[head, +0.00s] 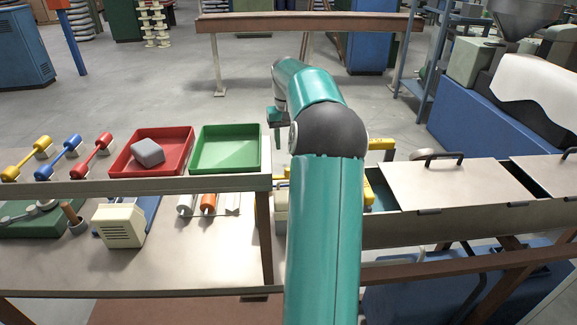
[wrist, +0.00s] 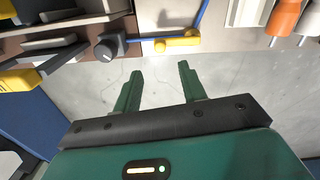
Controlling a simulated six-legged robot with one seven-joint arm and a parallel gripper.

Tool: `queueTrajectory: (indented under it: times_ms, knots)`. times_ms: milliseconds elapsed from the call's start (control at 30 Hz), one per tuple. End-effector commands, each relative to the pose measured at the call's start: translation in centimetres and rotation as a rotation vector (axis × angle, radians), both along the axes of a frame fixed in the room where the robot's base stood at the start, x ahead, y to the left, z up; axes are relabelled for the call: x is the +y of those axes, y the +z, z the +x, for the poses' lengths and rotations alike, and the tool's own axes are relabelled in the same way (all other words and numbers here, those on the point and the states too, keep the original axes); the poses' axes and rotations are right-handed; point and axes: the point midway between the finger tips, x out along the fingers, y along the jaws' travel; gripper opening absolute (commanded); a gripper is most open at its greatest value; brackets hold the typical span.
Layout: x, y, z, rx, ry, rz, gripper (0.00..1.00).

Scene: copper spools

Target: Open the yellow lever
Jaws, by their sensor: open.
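In the head view my arm hides part of the bench.
A red tray (head: 118,168) holding a grey block (head: 148,151) and an empty green tray (head: 228,168) sit on the shelf. White and orange cylinders (head: 207,204) lie below. A lidded metal trough (head: 437,182) is at right. Open floor lies behind the bench.

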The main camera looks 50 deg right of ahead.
Motion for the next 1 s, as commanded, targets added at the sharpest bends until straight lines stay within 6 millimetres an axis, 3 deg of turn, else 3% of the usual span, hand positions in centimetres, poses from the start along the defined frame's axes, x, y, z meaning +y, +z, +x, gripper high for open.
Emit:
queueTrajectory:
  times_ms: [300,500,867,1000]
  knots:
    - [-0.1,-6.3,-0.1,-0.001,0.001,0.002,0.41]
    - [-0.2,-9.0,-0.2,-0.001,0.002,0.0,0.41]
    - [-0.2,-9.7,-0.2,-0.002,0.002,-0.002,0.41]
    - [-0.2,-9.7,-0.2,-0.002,0.002,-0.002,0.18]
